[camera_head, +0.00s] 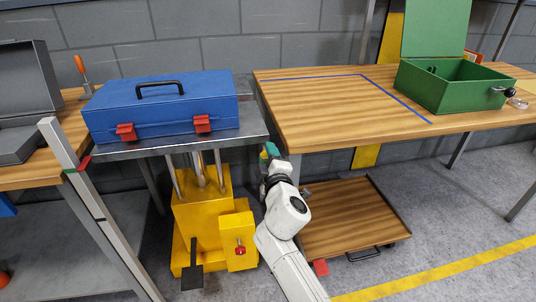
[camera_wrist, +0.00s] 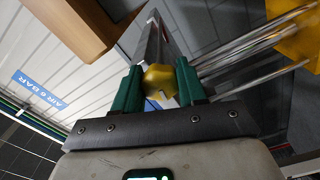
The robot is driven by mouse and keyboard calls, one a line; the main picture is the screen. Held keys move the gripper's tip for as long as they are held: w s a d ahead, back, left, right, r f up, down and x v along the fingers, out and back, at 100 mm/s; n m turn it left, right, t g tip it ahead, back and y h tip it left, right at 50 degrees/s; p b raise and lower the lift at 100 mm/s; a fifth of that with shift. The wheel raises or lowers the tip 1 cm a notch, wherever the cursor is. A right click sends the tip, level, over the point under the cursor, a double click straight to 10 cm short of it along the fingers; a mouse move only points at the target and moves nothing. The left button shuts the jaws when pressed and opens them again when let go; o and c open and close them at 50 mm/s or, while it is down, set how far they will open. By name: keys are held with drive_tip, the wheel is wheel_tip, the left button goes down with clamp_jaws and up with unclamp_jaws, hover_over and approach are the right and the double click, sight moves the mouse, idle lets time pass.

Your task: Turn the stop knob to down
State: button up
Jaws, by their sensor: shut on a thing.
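A yellow knob (camera_wrist: 158,80) shows in the wrist view, set at the end of a grey metal edge; I take it for the stop knob. My gripper (camera_wrist: 157,90) has its two green fingers shut on it, one on each side. In the head view my gripper (camera_head: 268,152) is at the right end of the lift table's metal top (camera_head: 250,128), beside the wooden bench. The knob cannot be made out there, and which way it points is unclear.
A blue case (camera_head: 165,112) lies on the lift table, above its yellow base (camera_head: 205,217). The wooden bench (camera_head: 320,105) on the right carries an open green box (camera_head: 440,95). A wooden pallet (camera_head: 345,220) lies low beneath it, right of my arm.

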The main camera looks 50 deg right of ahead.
drive_tip(key=shift+s+d+f+n, duration=0.1)
drive_tip(key=shift+f+n, duration=0.15)
drive_tip(key=shift+n, duration=0.45)
drive_tip(key=o, duration=0.8)
drive_tip(key=shift+c, duration=0.2)
drive_tip(key=o, duration=0.3)
drive_tip(key=shift+r, duration=0.15)
drive_tip(key=v, duration=1)
drive_tip(key=shift+s+a, duration=0.3)
